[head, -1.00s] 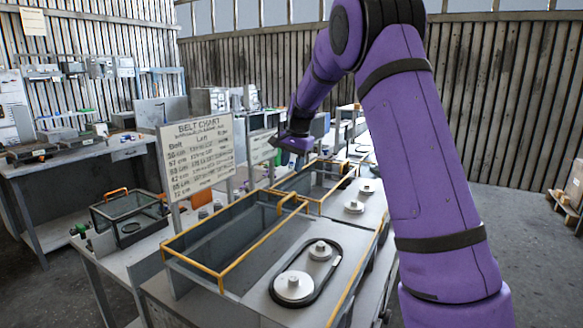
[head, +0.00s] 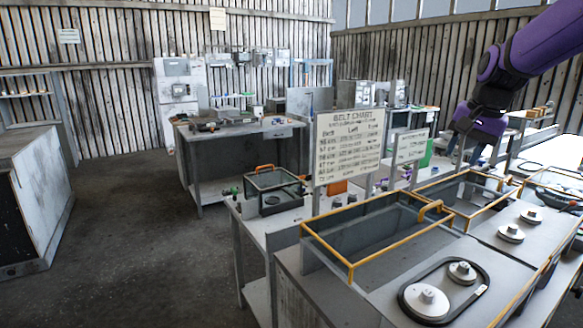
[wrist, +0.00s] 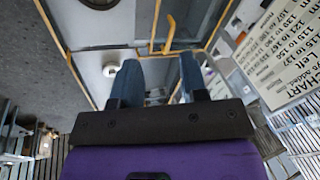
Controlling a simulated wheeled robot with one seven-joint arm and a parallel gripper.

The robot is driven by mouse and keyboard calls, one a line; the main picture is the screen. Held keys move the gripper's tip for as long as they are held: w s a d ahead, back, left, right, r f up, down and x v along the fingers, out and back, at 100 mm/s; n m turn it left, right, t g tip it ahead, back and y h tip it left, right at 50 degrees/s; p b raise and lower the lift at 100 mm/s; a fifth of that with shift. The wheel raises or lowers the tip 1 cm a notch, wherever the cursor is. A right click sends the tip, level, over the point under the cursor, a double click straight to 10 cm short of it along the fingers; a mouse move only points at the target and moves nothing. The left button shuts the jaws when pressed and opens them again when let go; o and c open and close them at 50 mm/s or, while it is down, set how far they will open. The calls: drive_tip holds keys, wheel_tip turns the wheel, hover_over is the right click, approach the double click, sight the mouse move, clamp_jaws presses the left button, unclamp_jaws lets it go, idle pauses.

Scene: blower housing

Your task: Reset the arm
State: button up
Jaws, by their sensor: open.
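My purple arm comes in from the upper right of the head view. My gripper (head: 465,150) hangs at its end, above the far part of the benches and behind the small chart. In the wrist view my gripper (wrist: 157,78) shows two blue-grey fingers spread apart with nothing between them. Behind the fingers are yellow frame bars and a grey bench top. Nothing is seen touching the fingers.
The belt chart (head: 347,146) and a smaller chart (head: 411,146) stand behind yellow-framed guards (head: 403,237). A black belt (head: 408,290) loops two pulleys in front. A clear box (head: 274,190) sits on the side bench. Open floor (head: 140,240) lies left.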

drive_tip(key=s+a+f+n+t, duration=0.1)
drive_tip(key=s+a+n, duration=0.2)
drive_tip(key=s, duration=1.1)
drive_tip(key=s+a+n+t+h, duration=0.1)
drive_tip(key=s+a+n, duration=0.3)
drive_tip(key=s, duration=1)
drive_tip(key=shift+s+f+n, duration=0.35)
drive_tip(key=shift+n, duration=0.05)
